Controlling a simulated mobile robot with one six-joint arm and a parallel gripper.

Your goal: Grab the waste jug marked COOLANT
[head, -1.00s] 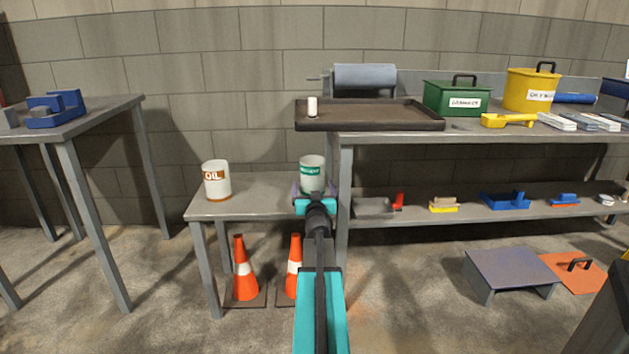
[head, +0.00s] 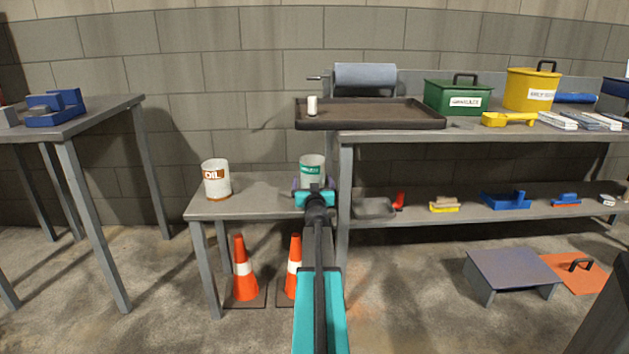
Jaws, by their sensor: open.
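A white jug with a green label (head: 312,167) stands upright on the low grey table, at its right end. Its label looks like COOLANT but is too small to read surely. A second white jug marked OIL in brown (head: 215,180) stands on the same table to its left. My gripper (head: 314,190) is open, at the front of the green-labelled jug. Its fingers seem to lie at the jug's lower sides. The gripper hides the jug's bottom, and I cannot tell whether the fingers touch it.
The low table (head: 259,190) is clear between the jugs. A dark tray (head: 370,117) on the right bench overhangs near the jug, with a small white cylinder (head: 312,106) on it. A bench leg (head: 343,200) stands just right of my gripper. Orange cones (head: 245,270) stand below.

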